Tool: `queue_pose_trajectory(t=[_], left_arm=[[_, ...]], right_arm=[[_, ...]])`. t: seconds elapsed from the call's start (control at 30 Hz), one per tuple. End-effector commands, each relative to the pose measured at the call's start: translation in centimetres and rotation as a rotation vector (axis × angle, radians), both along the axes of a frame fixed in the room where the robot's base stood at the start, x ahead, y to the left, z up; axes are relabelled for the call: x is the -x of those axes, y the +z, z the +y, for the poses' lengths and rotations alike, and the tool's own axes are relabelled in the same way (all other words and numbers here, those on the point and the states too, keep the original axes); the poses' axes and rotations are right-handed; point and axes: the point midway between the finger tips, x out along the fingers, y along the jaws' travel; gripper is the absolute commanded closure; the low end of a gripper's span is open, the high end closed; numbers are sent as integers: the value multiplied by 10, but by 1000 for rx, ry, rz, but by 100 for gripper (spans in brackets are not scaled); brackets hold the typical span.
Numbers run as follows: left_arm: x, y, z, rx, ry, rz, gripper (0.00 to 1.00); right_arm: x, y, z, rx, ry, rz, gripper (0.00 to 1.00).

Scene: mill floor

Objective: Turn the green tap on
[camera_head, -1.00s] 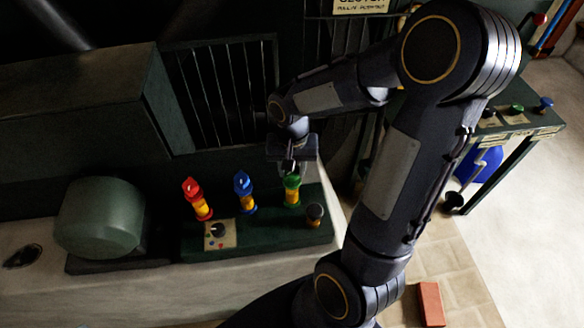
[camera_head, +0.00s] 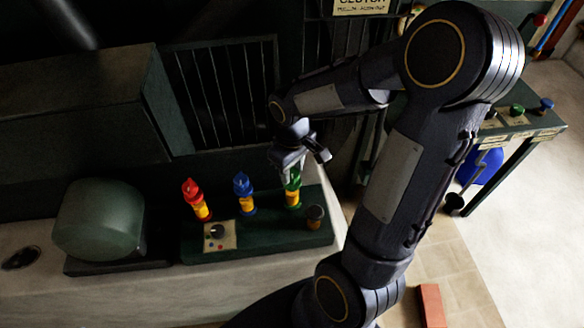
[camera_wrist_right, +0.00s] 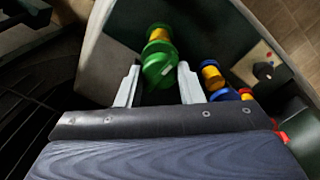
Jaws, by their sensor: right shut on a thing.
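The green tap (camera_head: 293,190) stands at the right of a row of three taps on a dark green base (camera_head: 270,238). It has a yellow band and a green top. My right gripper (camera_head: 290,172) comes down on it from above and is shut on its green handle. In the right wrist view the green tap (camera_wrist_right: 158,62) sits between the two pale fingers of the right gripper (camera_wrist_right: 160,86). The blue tap (camera_head: 244,193) and the red tap (camera_head: 196,198) stand to the left. My left gripper is not in view.
A small panel with a black knob (camera_head: 218,232) lies in front of the taps. A dark round knob (camera_head: 315,216) is right of the green tap. A large green rounded housing (camera_head: 98,217) stands at the left. A barred grille (camera_head: 222,92) rises behind.

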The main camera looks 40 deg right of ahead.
Motion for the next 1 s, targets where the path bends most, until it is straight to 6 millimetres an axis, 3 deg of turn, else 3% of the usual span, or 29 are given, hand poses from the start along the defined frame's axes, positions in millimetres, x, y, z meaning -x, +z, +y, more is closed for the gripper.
queue_pose_trajectory(t=[0.3, 0.77, 0.8, 0.93, 1.0], left_arm=[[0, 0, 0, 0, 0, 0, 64], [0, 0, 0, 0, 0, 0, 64], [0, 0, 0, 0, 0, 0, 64], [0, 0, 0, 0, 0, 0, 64], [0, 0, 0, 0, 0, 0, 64]], right_arm=[[-1, 1, 0, 1, 97, -2, 89], [-1, 1, 0, 1, 112, -2, 89], [-1, 1, 0, 1, 111, -2, 65], [-1, 1, 0, 1, 111, -2, 48], [0, 0, 0, 1, 110, -2, 44]])
